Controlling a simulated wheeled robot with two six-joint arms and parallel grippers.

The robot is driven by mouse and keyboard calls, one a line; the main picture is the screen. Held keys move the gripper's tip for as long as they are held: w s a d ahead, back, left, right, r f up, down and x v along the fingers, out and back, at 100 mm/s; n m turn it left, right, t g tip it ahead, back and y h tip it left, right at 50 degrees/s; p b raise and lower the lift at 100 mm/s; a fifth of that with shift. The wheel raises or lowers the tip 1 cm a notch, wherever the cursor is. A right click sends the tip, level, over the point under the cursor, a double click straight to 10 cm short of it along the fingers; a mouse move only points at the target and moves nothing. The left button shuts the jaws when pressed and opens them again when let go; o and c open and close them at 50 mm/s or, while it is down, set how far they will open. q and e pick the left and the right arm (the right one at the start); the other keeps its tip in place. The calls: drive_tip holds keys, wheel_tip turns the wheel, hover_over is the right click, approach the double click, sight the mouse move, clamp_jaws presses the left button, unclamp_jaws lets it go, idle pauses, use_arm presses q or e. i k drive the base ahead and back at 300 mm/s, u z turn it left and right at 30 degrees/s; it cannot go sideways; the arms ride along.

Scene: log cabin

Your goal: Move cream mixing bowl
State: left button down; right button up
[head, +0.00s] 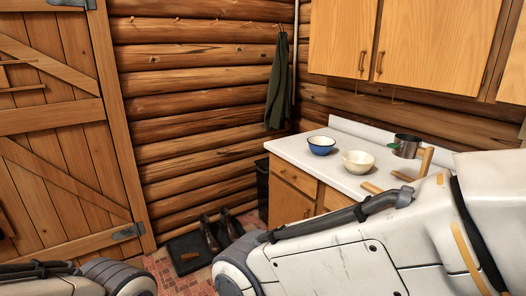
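The cream mixing bowl (358,162) stands upright on the white countertop (316,158), near its middle, in the head view. Its inside looks pale and empty. A blue bowl (321,146) with a pale interior stands to its left, a small gap apart. My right arm crosses the lower right of the view in front of the counter. Only part of my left arm shows at the bottom left. Neither gripper is in view, and nothing is seen touching the cream bowl.
A dark pot (406,146) stands right of the cream bowl. Light wooden pieces (426,160) lie nearby, partly hidden by my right arm. Wooden cabinets (437,42) hang above. Boots (210,234) stand on a dark mat on the floor left of the counter.

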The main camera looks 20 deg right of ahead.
sight(357, 164)
drive_tip(key=z, duration=0.1)
drive_tip(key=i, duration=1.7)
drive_tip(key=z, duration=1.2)
drive_tip(key=i, duration=1.25)
drive_tip(key=z, duration=0.8)
